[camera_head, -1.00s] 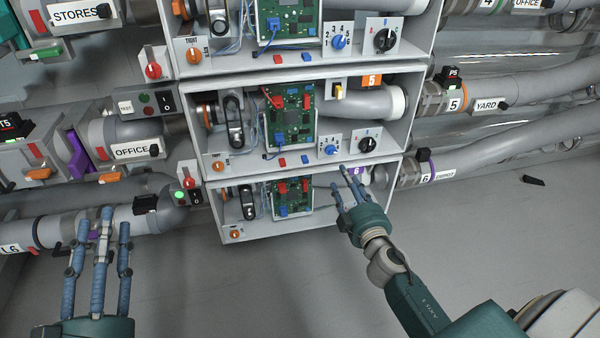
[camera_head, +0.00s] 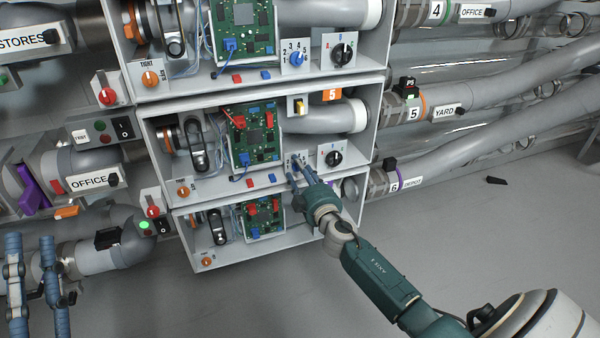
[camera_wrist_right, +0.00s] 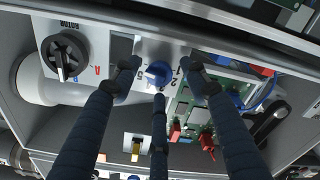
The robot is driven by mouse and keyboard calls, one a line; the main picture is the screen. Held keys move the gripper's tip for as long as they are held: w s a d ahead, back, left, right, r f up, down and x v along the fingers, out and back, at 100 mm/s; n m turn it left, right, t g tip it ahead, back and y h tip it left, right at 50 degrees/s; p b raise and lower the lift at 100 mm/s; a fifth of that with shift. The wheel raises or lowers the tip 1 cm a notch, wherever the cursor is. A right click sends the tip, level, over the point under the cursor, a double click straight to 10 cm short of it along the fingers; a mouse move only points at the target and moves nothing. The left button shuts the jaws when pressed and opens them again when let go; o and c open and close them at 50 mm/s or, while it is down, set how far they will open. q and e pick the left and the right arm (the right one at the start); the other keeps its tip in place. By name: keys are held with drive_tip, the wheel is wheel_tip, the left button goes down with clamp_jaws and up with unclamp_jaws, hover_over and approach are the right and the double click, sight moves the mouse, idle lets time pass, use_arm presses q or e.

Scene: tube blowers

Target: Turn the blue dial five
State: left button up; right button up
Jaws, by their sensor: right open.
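The blue dial (camera_wrist_right: 159,73) sits on a white numbered plate in the middle box, the one with the orange 5 tag (camera_head: 332,95). In the head view, my right gripper's fingers mostly cover this dial. My right gripper (camera_head: 296,166) is open, with its fingertips at the dial plate. In the right wrist view, two fingertips are on either side of the dial and a third is below it; I cannot tell whether they touch it. Most plate numbers are hidden. My left gripper (camera_head: 30,262) is open and empty at the lower left edge, partly out of view.
A black knob (camera_head: 333,157) is just right of the dial plate. A circuit board (camera_head: 250,137) is to its left, and red and blue blocks lie along the box's front edge. Another box with its own blue dial (camera_head: 296,59) is above. Open floor lies at lower right.

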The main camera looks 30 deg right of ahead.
drive_tip(key=shift+c, duration=0.6)
drive_tip(key=c, duration=1)
